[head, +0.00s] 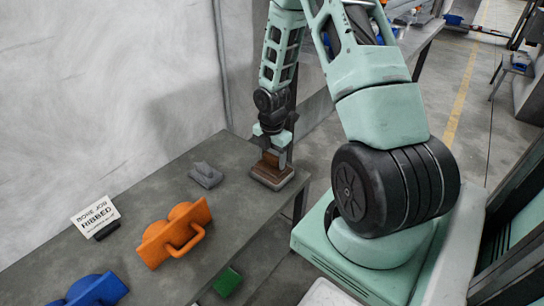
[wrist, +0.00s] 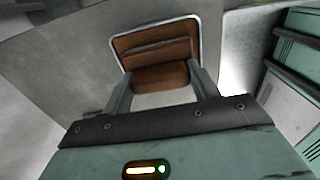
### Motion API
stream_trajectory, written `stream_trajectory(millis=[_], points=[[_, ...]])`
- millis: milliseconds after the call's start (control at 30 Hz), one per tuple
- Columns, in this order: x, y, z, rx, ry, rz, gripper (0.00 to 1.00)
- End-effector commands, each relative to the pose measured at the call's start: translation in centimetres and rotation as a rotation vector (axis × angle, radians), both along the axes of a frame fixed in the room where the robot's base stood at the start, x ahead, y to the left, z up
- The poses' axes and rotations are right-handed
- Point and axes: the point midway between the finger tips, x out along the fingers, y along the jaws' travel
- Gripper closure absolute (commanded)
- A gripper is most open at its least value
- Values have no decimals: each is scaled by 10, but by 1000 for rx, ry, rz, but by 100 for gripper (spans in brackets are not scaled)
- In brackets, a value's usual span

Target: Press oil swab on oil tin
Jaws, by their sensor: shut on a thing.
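The oil tin (wrist: 117,49) is a shallow, rounded-corner tin with a pale metal rim and a brown inside. In the head view the oil tin (head: 272,181) lies near the right edge of the bench. The oil swab (wrist: 160,74) is a brown block between my fingertips, over the near part of the tin in the wrist view. My gripper (head: 274,150) points down over the tin and is shut on the swab. The swab appears low at the tin, but I cannot tell whether it touches the brown surface. The fingers partly hide the swab's sides.
A small grey block (head: 205,175) lies left of the tin on the bench (head: 150,200). An orange twin-barrel piece with a handle (head: 175,235), a blue piece (head: 92,289), a green block (head: 228,281) and a "RIBBED" sign (head: 94,215) stand nearer. A pale wall is behind.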

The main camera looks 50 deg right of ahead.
Motion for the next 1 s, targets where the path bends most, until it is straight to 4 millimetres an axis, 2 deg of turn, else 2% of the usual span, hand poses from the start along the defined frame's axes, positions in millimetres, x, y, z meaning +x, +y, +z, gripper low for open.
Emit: stream_trajectory(millis=[1000], points=[[0,0,-6,0,0,1,59]])
